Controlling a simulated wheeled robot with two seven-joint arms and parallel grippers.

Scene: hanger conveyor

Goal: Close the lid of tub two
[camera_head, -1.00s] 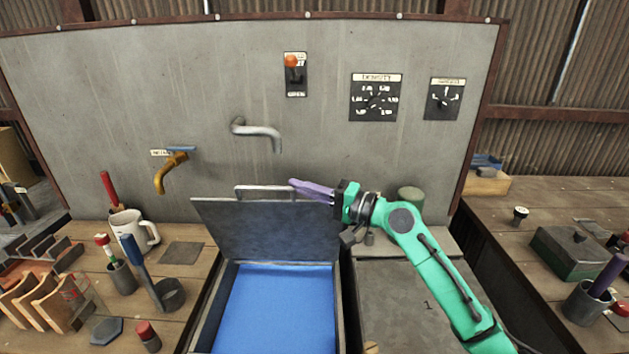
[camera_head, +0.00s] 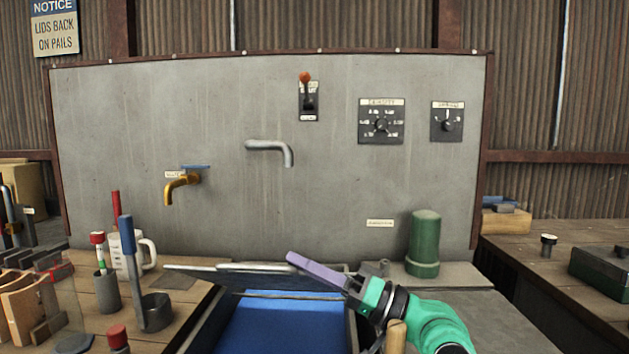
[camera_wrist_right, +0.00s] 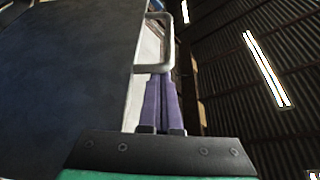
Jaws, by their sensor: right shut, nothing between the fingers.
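The open tub holds a blue surface (camera_head: 280,325) and sits at the bottom centre of the head view; its number does not show. Its dark lid (camera_head: 235,281) is tilted over the tub's far part and seen nearly edge-on, with a pale bar handle along its upper edge. My right gripper (camera_head: 292,258) has its purple fingers shut and empty, lying across the lid's upper edge by the handle. In the right wrist view the lid (camera_wrist_right: 60,80) fills the left, and the handle (camera_wrist_right: 153,68) is at the fingertips. Whether they touch is unclear. My left gripper is not in view.
A closed grey tub top (camera_head: 490,315) lies right of the open tub, with a green canister (camera_head: 424,243) behind it. A bent spout (camera_head: 272,149) sticks out above the lid. A mug (camera_head: 140,252) and tool holders crowd the left bench.

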